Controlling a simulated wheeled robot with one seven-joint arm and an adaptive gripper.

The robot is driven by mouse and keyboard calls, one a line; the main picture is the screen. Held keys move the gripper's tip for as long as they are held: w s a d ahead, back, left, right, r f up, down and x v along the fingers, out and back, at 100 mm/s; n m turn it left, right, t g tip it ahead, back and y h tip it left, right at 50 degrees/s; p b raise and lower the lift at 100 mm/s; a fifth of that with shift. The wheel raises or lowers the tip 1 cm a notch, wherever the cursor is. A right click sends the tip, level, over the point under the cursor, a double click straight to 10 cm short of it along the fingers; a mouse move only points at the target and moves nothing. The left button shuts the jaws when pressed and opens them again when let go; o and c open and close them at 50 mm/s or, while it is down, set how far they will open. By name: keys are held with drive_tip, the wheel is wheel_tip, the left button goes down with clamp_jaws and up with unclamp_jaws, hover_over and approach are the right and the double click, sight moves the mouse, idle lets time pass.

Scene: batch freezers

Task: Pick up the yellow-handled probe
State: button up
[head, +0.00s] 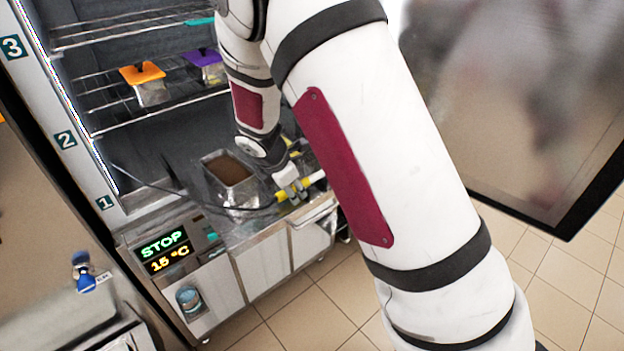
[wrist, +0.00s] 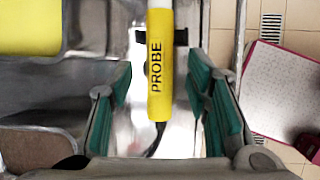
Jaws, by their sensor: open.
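The yellow-handled probe (wrist: 160,75) lies between my gripper's fingers in the wrist view, its handle marked PROBE, with a white part at the top and a dark cable at its lower end. Green pads stand on both sides with gaps to the handle. My gripper (wrist: 166,92) is open. In the head view my gripper (head: 291,190) is down at the front edge of the freezer's lowest level, at the probe (head: 314,178), and partly covers it. I cannot tell the exact height of the fingers over it.
An open metal tin with brown contents (head: 228,170) stands just left of my gripper. Tins with orange (head: 142,73) and purple (head: 205,57) lids sit on the wire rack above. The freezer door (head: 520,110) hangs open at right.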

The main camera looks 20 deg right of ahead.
drive_tip(key=shift+c, duration=0.3)
clamp_jaws()
